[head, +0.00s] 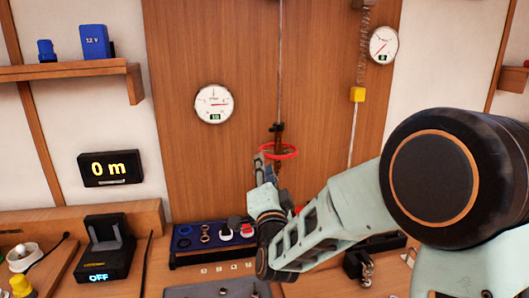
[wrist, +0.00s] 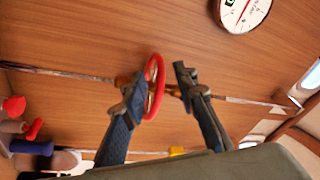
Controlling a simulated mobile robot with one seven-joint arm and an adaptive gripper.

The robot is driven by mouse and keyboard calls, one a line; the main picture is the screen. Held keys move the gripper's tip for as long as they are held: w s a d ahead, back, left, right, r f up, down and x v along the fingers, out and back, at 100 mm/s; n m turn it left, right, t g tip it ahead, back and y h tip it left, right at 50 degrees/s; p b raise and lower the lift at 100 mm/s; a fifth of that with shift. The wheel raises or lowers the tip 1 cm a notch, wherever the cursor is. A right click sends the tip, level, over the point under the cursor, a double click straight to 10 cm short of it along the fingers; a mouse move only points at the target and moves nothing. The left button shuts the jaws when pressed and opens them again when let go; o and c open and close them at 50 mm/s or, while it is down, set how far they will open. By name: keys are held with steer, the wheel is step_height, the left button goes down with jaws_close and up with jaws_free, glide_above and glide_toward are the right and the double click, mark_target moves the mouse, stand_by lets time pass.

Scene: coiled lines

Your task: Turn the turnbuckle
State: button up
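The turnbuckle (head: 279,128) hangs on a thin vertical line in front of the wood panel, with a red ring handwheel (head: 294,154) around its lower part. In the wrist view the line runs sideways, and the red ring (wrist: 157,72) is seen nearly edge-on. My gripper (head: 266,158) is at the ring's left side in the head view. In the wrist view my gripper (wrist: 160,90) has its fingers apart, with the ring close beside the left finger and the brass-coloured turnbuckle body crossing behind the gap. I cannot tell whether a finger touches the ring.
A round gauge (head: 213,104) showing 10 is left of the line. Another gauge (head: 383,44) hangs upper right, near a yellow block (head: 357,95) on a second line. A blue-lined tray (head: 185,242) with small parts stands below. A display (head: 109,168) reads 0 m.

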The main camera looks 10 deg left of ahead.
mark_target(263, 151)
steer(key=x, duration=0.6)
steer(key=shift+w+r+p, duration=0.1)
steer(key=shift+p, duration=0.3)
jaws_close()
